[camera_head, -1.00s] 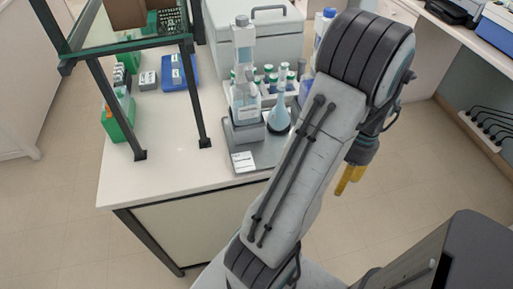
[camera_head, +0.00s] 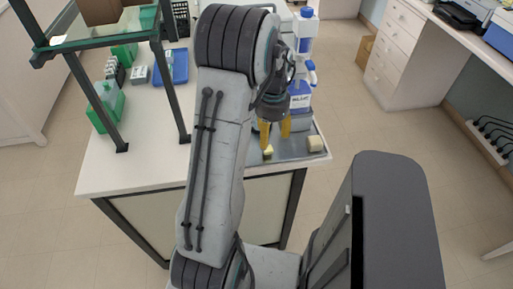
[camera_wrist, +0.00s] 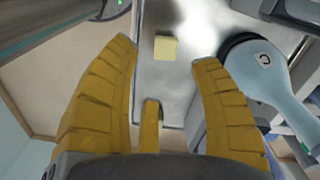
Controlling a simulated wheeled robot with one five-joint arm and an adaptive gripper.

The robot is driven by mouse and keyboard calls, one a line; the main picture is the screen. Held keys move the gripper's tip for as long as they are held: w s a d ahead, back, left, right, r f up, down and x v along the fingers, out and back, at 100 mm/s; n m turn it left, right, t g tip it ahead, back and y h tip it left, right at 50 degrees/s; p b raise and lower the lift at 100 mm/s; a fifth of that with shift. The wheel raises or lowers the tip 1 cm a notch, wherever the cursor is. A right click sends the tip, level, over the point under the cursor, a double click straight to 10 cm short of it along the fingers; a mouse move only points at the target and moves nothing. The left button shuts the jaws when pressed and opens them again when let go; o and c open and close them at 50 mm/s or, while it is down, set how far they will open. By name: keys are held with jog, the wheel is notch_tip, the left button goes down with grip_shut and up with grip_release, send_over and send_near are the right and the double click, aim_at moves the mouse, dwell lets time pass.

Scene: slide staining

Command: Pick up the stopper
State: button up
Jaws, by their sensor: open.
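My gripper (camera_head: 276,132) is open, its yellow fingers pointing down over the near edge of the counter, above a metal tray (camera_head: 295,150). A small pale yellow piece (camera_head: 267,150), possibly the stopper, lies on the tray just below the fingers. In the wrist view a pale yellow block (camera_wrist: 165,48) lies on the shiny tray, ahead of and between the spread fingertips, with nothing held. A beige blocky piece (camera_head: 315,144) lies farther right on the tray. I cannot tell for sure which of the two pieces is the stopper.
A flask with pale blue contents (camera_wrist: 262,75) lies close to the right finger in the wrist view. A labelled bottle (camera_head: 299,97) stands behind my gripper. A green-framed glass shelf (camera_head: 100,32) and a blue tray (camera_head: 170,68) are at left. Open floor lies right of the counter.

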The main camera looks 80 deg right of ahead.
aim_at(268, 151)
jog(key=shift+w+d+m, duration=0.15)
jog(key=shift+w+m, duration=0.1)
jog(key=shift+m, duration=0.25)
jog(key=shift+d+m, duration=0.1)
jog(key=shift+m, duration=1.2)
jog(key=shift+f, duration=0.1)
jog(key=shift+w+f+p, duration=0.15)
jog(key=shift+f+p, duration=0.15)
jog(key=shift+f, duration=1.45)
jog(key=shift+w+f+p, duration=0.1)
jog(key=shift+f+p, duration=0.2)
jog(key=shift+f, duration=1.45)
jog(key=shift+c, duration=0.4)
jog(key=c, duration=0.7)
jog(key=shift+c, duration=0.3)
jog(key=shift+r, duration=0.1)
